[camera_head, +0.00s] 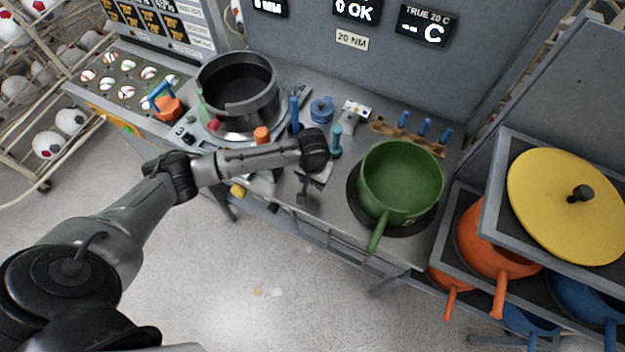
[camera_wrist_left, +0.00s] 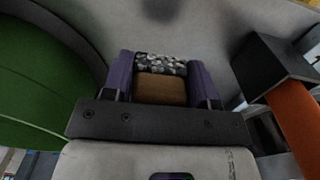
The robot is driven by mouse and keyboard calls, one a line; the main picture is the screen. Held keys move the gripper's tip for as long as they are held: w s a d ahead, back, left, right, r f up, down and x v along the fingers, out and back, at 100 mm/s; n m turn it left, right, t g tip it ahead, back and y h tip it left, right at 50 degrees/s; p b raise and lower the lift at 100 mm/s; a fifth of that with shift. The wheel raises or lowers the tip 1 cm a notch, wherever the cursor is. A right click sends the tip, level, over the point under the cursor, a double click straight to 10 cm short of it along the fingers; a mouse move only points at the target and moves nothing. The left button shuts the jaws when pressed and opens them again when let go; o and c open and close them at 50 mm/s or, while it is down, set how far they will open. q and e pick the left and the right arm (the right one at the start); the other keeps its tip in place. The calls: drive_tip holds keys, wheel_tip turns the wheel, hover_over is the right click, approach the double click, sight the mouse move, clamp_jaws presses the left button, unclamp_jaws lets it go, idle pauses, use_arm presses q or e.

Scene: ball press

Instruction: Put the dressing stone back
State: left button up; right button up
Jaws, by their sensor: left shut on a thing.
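My left gripper (camera_wrist_left: 161,72) is shut on a small block, which I take to be the dressing stone (camera_wrist_left: 160,90). In the left wrist view the block has a brown face and a speckled grey-black strip, and sits between the two purple-grey fingers. In the head view my left arm reaches over the front of the steel bench, left of the green pot (camera_head: 400,180). My wrist hides most of the gripper there, and I cannot make out the stone. I cannot tell whether the stone touches the surface below. My right gripper is not in view.
The green pot also shows close at left in the left wrist view (camera_wrist_left: 35,100). A dark block with an orange handle (camera_wrist_left: 295,125) is close at right.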

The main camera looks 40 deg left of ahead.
use_arm(q)
drive_tip(key=shift+w+a+f, duration=1)
drive_tip(key=shift+w+a, duration=0.2)
drive_tip(key=shift+f, duration=2)
drive_tip(key=o, duration=0.8)
drive_tip(key=shift+f, duration=0.15)
